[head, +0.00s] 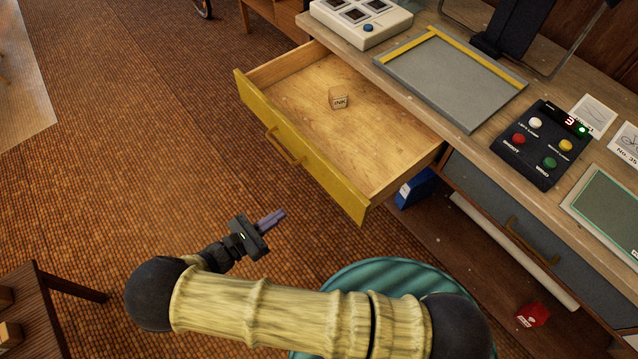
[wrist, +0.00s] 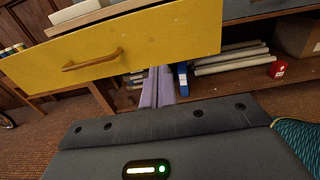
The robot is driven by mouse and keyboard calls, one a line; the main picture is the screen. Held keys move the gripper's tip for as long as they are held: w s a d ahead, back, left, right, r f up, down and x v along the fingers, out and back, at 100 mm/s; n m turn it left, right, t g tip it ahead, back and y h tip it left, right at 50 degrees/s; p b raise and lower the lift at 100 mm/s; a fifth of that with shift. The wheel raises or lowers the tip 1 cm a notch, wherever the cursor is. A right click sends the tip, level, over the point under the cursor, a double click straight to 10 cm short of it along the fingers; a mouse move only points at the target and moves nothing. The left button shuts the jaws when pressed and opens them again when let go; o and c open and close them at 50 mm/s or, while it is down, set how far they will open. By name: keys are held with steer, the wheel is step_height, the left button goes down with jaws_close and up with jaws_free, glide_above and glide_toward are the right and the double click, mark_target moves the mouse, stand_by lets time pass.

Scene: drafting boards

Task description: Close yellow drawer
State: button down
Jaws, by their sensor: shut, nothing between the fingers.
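The yellow drawer (head: 301,146) is pulled well out from under the desk in the head view. Its yellow front has a wooden handle (head: 283,146), and a small wooden block marked INK (head: 338,99) lies inside. The drawer front (wrist: 150,42) and its handle (wrist: 93,60) also fill the upper left of the wrist view. My gripper (head: 272,217) is shut and empty, in front of the drawer and apart from it, toward the right end of its front. Its purple fingers (wrist: 158,88) show below the drawer front in the wrist view.
The desktop holds a grey tray (head: 450,80) and a button box (head: 541,145). A grey drawer (head: 500,205) right of the yellow one is shut. A blue object (head: 415,188) and a red block (head: 533,315) are below. A teal round stool (head: 390,275) stands near my arm.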

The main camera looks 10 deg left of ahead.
mark_target(328, 181)
steer(key=shift+w, duration=0.1)
steer(key=p+x, duration=0.1)
steer(key=x, duration=1.3)
steer(key=shift+p, duration=0.4)
